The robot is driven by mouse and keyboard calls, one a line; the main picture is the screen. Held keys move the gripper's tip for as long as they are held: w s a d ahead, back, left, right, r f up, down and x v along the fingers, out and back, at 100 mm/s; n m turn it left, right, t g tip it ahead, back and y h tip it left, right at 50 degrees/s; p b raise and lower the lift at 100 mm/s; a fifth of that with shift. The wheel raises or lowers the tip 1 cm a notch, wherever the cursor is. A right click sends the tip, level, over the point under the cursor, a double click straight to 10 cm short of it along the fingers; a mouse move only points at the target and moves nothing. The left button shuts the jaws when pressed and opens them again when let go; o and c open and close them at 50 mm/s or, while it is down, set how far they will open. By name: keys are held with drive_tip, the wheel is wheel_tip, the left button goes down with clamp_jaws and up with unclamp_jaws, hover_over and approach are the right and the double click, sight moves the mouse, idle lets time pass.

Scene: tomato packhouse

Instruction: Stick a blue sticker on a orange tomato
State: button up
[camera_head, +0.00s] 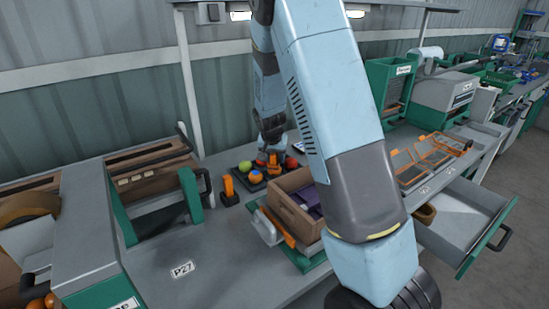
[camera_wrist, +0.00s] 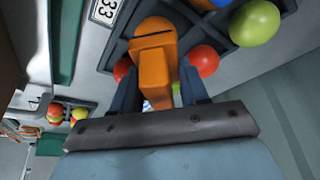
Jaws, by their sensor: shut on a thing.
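My gripper (camera_wrist: 160,95) is shut on an orange sticker tool (camera_wrist: 155,68). In the head view the orange tool (camera_head: 272,163) stands over the dark tray (camera_head: 262,184). An orange tomato (camera_head: 255,178) sits in the tray's near-left part, left of the tool; a small bluish patch seems to show on its top. In the wrist view, red tomatoes (camera_wrist: 204,60) and a yellow-green tomato (camera_wrist: 255,23) lie around the tool. The tool's working end is hidden, so I cannot tell whether it touches a tomato.
A second orange tool (camera_head: 228,190) stands left of the tray. A brown box (camera_head: 290,205) is close in front. A green tomato (camera_head: 245,167) and a red one (camera_head: 291,163) share the tray. The bench at front left, around the P27 label (camera_head: 182,268), is clear.

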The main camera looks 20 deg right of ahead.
drive_tip(key=shift+r, duration=3.45)
